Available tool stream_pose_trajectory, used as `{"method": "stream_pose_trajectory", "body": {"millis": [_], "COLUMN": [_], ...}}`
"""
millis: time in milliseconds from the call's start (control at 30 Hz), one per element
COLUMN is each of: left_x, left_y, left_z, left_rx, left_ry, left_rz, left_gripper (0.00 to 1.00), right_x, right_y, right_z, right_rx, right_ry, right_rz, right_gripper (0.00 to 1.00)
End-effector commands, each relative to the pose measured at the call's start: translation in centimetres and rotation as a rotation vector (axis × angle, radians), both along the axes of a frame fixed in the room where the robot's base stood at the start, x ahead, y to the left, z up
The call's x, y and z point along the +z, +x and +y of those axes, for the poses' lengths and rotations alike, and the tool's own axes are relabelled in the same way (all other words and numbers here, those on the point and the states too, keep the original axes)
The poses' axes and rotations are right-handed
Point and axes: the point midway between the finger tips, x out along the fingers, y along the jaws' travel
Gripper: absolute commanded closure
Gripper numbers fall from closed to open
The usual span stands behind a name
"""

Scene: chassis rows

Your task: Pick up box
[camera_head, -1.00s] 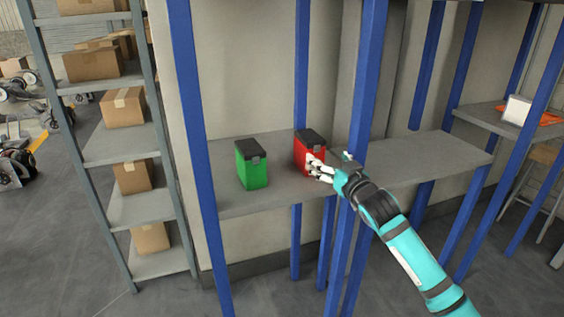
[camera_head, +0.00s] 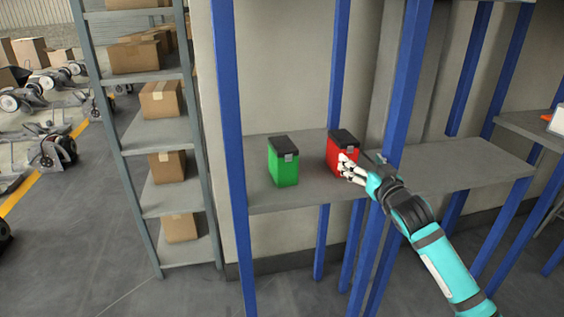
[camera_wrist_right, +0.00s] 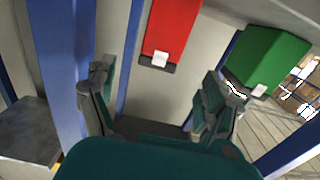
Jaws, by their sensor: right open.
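A red box (camera_head: 339,158) with a black lid and a light latch stands on the grey shelf (camera_head: 263,196). A green box (camera_head: 283,166) with a black lid stands to its left, apart from it. My right gripper (camera_head: 347,170) is at the front right of the red box and covers part of it in the head view. In the right wrist view the gripper (camera_wrist_right: 150,100) is open and empty, with the red box (camera_wrist_right: 172,28) beyond its fingers. The green box (camera_wrist_right: 265,58) shows to the right there. My left gripper is not in view.
Blue posts (camera_head: 232,150) stand in front of the shelf on both sides of the boxes. The shelf's right part (camera_head: 455,165) is empty. A grey rack (camera_head: 165,130) with cardboard boxes stands at the left.

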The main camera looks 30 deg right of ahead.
Motion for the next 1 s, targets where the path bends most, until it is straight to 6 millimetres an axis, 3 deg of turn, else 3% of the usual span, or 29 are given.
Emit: {"method": "stream_pose_trajectory", "body": {"millis": [567, 667, 800, 1000], "left_x": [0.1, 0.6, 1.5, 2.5], "left_y": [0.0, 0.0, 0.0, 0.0], "left_z": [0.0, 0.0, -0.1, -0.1], "left_rx": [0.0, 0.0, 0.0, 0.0], "left_ry": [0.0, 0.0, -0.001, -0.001], "left_rz": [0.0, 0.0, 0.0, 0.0], "left_gripper": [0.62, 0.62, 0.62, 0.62], "right_x": [-0.2, -0.8, -1.2, 0.2], "right_y": [0.0, 0.0, -0.2, -0.8], "right_z": [0.6, 2.9, 8.4, 15.5], "right_rx": [0.003, 0.014, 0.036, 0.061], "right_ry": [0.004, 0.013, 0.019, 0.014], "right_rz": [0.001, 0.003, 0.006, 0.002], "right_gripper": [0.14, 0.14, 0.14, 0.14]}}
